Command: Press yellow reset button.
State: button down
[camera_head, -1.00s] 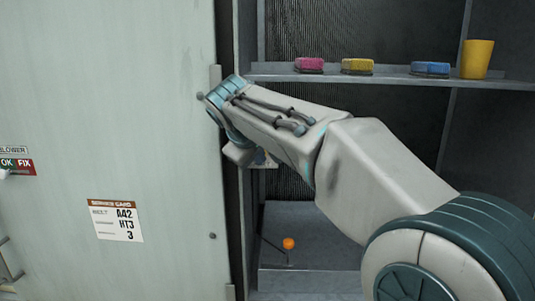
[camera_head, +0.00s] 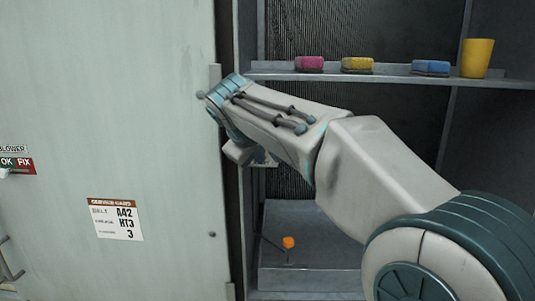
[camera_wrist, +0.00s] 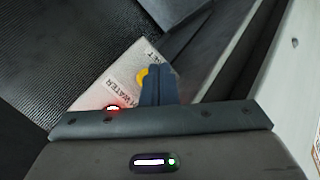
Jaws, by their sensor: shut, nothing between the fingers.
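The yellow button (camera_wrist: 142,76) shows in the wrist view on a pale panel (camera_wrist: 92,92) with printed labels; one reads in part "WATER" and another ends in "ET". My gripper (camera_wrist: 159,72) is shut and empty. Its dark fingertips overlap the right side of the button in the picture and hide part of it. I cannot tell whether they touch it. In the head view my arm hides the fingers and the button.
A red light (camera_wrist: 112,107) glows on the panel's lower edge. In the head view a pale cabinet door (camera_head: 110,100) stands left. A shelf (camera_head: 390,77) holds sponges (camera_head: 357,65) and a yellow cup (camera_head: 477,58). An orange ball-topped float (camera_head: 288,242) is below my arm.

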jog(key=shift+w, duration=0.1)
dwell(0.7)
jog(key=shift+w, duration=0.35)
jog(key=shift+w+p, duration=0.15)
jog(key=shift+p, duration=0.2)
